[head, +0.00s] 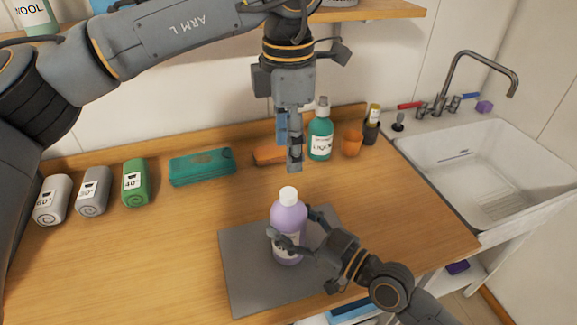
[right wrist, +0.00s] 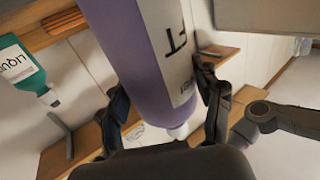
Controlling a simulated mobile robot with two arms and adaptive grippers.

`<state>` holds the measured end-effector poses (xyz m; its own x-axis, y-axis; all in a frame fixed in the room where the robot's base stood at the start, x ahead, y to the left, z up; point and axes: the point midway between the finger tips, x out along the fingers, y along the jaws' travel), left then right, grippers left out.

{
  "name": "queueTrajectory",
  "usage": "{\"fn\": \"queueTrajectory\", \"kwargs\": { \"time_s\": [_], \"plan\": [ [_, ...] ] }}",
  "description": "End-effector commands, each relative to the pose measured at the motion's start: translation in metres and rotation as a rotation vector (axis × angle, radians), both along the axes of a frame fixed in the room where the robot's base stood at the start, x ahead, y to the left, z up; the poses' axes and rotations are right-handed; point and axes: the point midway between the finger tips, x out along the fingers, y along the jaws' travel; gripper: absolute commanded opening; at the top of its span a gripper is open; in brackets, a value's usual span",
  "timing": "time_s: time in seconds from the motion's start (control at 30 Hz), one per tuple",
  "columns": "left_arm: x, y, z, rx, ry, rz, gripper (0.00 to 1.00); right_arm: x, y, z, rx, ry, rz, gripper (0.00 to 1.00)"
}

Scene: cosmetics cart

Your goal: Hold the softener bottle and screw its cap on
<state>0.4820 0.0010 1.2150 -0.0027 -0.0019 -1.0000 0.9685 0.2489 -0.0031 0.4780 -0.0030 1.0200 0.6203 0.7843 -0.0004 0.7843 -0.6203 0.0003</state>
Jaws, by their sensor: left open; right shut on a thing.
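The purple softener bottle (head: 288,217) stands upright on the grey mat (head: 240,265). Its white cap (head: 289,194) sits on top of the neck; how tightly it is seated cannot be told. My right gripper (head: 296,228) is shut around the bottle's body from the right front, one finger on each side. In the right wrist view the bottle (right wrist: 150,60) fills the space between the fingers, and a white end (right wrist: 178,131) shows below. My left gripper (head: 294,166) points down above and slightly behind the cap, apart from it, empty and open; its finger gap is seen edge-on.
Teal (head: 202,166) and orange (head: 270,155) items lie along the back. Rolled towels (head: 135,183) lie left. The sink (head: 480,150) is right.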

Motion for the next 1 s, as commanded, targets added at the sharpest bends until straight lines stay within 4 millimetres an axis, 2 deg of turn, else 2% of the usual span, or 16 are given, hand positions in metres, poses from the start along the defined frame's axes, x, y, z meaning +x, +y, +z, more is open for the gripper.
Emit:
{"fn": "queueTrajectory", "kwargs": {
  "time_s": [0.1, 0.2, 0.47, 0.5, 0.6, 0.63, 1.0],
  "plan": [
    [0.0, 0.0, 0.014, 0.0, 0.0, 0.0, 0.55, 0.0, 0.0, 0.0, -0.001, 0.001, 0.0, 0.0],
    [0.0, 0.0, 0.019, 0.0, 0.001, -0.001, 0.55, 0.0, 0.0, 0.0, -0.001, 0.001, 0.0, 0.0],
    [0.0, 0.0, 0.021, 0.0, 0.001, -0.001, 0.55, 0.0, 0.0, 0.0, -0.001, 0.001, 0.0, 0.0],
    [0.0, 0.0, 0.021, 0.0, 0.001, -0.001, 0.55, 0.0, 0.0, 0.0, -0.001, 0.001, 0.0, 0.67],
    [0.0, 0.0, 0.021, 0.0, 0.001, -0.001, 0.55, 0.0, 0.0, 0.0, -0.001, 0.001, 0.0, 0.87],
    [0.0, 0.0, 0.02, 0.0, 0.001, -0.001, 0.55, 0.0, 0.0, 0.0, -0.001, 0.001, 0.0, 0.91],
    [0.0, 0.0, 0.02, 0.0, 0.001, -0.001, 0.55, -0.001, -0.001, 0.0, -0.001, 0.001, 0.0, 0.91]
  ]
}}
